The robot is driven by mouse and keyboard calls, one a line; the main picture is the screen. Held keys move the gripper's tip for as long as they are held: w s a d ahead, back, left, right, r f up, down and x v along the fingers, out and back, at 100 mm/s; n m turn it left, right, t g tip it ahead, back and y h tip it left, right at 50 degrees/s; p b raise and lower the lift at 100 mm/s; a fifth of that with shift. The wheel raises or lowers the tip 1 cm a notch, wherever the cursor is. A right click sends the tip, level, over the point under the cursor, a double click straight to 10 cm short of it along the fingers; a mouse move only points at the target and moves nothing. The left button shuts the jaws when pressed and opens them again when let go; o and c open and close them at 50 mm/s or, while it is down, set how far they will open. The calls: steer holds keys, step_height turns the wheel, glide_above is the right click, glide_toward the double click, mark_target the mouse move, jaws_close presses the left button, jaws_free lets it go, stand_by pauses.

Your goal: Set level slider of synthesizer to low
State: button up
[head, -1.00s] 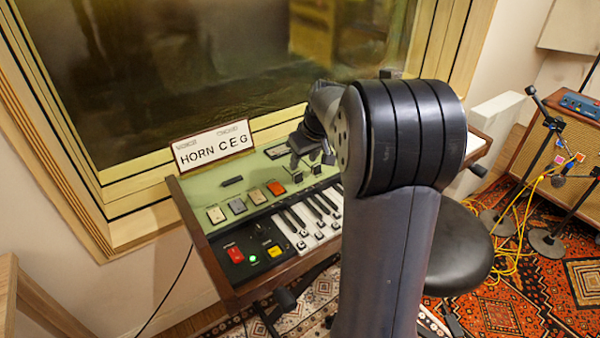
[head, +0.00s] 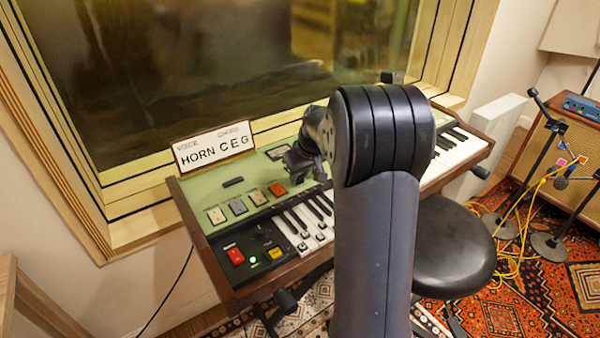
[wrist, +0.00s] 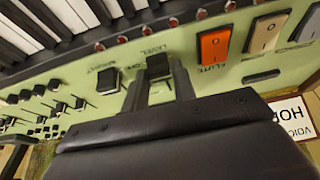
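The synthesizer (head: 205,255) is a green-topped keyboard below the window. Its level slider (wrist: 158,68) has a black knob under a "LEVEL" label in the wrist view. My gripper (wrist: 159,80) has its two dark fingers apart, one on each side of this knob in that view. I cannot tell whether either finger touches it. In the head view my gripper (head: 303,163) is over the green panel, and my arm hides the slider there.
Another black slider (wrist: 108,81) is just left of the level slider in the wrist view. An orange switch (wrist: 213,45) is to its right. A "HORN C E G" sign (head: 213,147) stands on the panel's back edge. A black stool (head: 453,248) is in front.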

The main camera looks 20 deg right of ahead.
jaws_close()
steer(key=shift+w+a+r+p, duration=0.1)
steer(key=shift+w+p, duration=0.15)
steer(key=shift+w, duration=0.25)
steer(key=shift+w+a+r+p, duration=0.1)
steer(key=shift+w+p, duration=0.15)
steer(key=shift+w, duration=0.2)
steer(key=shift+w+f, duration=0.15)
steer(key=shift+w, duration=0.15)
steer(key=shift+o, duration=2.2)
jaws_free()
